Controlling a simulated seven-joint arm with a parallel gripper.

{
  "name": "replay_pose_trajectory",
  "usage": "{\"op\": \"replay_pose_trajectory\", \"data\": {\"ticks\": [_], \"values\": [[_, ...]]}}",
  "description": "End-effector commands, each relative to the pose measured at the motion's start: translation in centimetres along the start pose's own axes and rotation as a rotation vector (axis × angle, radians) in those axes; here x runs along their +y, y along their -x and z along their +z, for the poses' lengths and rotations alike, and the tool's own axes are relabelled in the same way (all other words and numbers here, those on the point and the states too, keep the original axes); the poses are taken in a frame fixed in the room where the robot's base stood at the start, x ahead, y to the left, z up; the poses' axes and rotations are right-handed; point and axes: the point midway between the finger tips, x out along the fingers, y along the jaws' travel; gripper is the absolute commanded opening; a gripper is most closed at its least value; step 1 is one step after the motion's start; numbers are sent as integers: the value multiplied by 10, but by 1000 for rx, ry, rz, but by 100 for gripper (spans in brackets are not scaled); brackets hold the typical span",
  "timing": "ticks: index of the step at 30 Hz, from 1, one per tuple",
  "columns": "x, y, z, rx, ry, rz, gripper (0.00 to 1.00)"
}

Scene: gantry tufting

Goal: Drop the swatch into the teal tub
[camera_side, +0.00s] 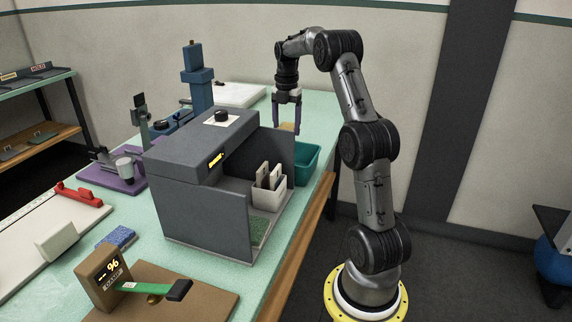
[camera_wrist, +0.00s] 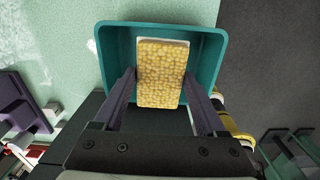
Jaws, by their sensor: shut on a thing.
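The swatch (camera_wrist: 161,78) is a yellow, pebbly-textured rectangle with a pale far edge. In the wrist view it lies between the purple fingertips of my gripper (camera_wrist: 160,75), which is shut on its two long sides. The teal tub (camera_wrist: 112,58) shows behind and around the swatch, so the swatch appears over the tub's opening. In the side view my gripper (camera_side: 286,127) points down above the bench with the yellow swatch (camera_side: 287,126) between its fingers. The teal tub (camera_side: 308,165) sits below it, partly hidden by the grey booth's panel.
A grey booth (camera_side: 205,199) stands close to the tub, its upright panel beside my gripper. It holds a white bin (camera_side: 268,196) with upright cards. A blue column device (camera_side: 197,80) and a purple-based stand (camera_side: 115,176) are farther left. The bench edge is right of the tub.

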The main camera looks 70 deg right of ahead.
Motion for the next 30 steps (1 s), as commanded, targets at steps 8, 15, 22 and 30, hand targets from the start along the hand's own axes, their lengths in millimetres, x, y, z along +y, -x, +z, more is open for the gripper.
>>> {"op": "replay_pose_trajectory", "data": {"ticks": [8, 15, 22, 30], "values": [[0, 0, 0, 0, 0, 0, 100], [0, 6, 0, -1, 0, 1, 100], [1, 44, 1, -4, 0, 4, 100], [1, 103, 1, -3, 0, 3, 100]]}}
